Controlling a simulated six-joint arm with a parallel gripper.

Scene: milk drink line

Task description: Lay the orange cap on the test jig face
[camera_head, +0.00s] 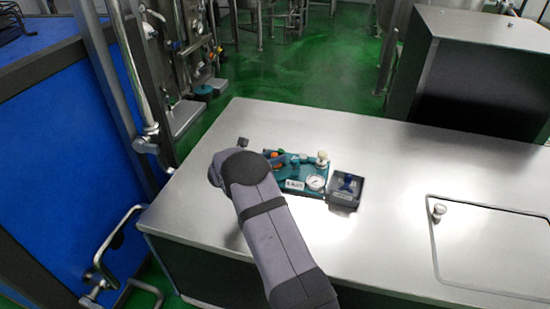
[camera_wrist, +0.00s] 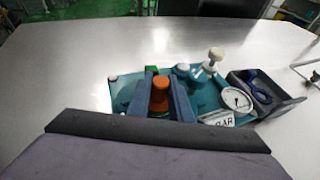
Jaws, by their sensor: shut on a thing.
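The orange cap (camera_wrist: 160,83) shows between the two dark fingers of my gripper (camera_wrist: 163,88) in the wrist view. The gripper is shut on it, over the left part of the teal test jig (camera_wrist: 120,91). In the head view the jig (camera_head: 306,170) lies on the steel table, and a bit of the orange cap (camera_head: 275,155) shows beside my wrist. I cannot tell whether the cap touches the jig face. My fingers hide part of the face, and my arm hides the jig's left end.
The jig carries a round white gauge (camera_wrist: 236,99), a pale knob (camera_wrist: 215,56) and a green part (camera_wrist: 152,69). A dark tray (camera_head: 342,201) with a blue thing in it stands just right of the jig. The steel table (camera_head: 400,165) is largely clear, with a small knob (camera_head: 439,211) farther right.

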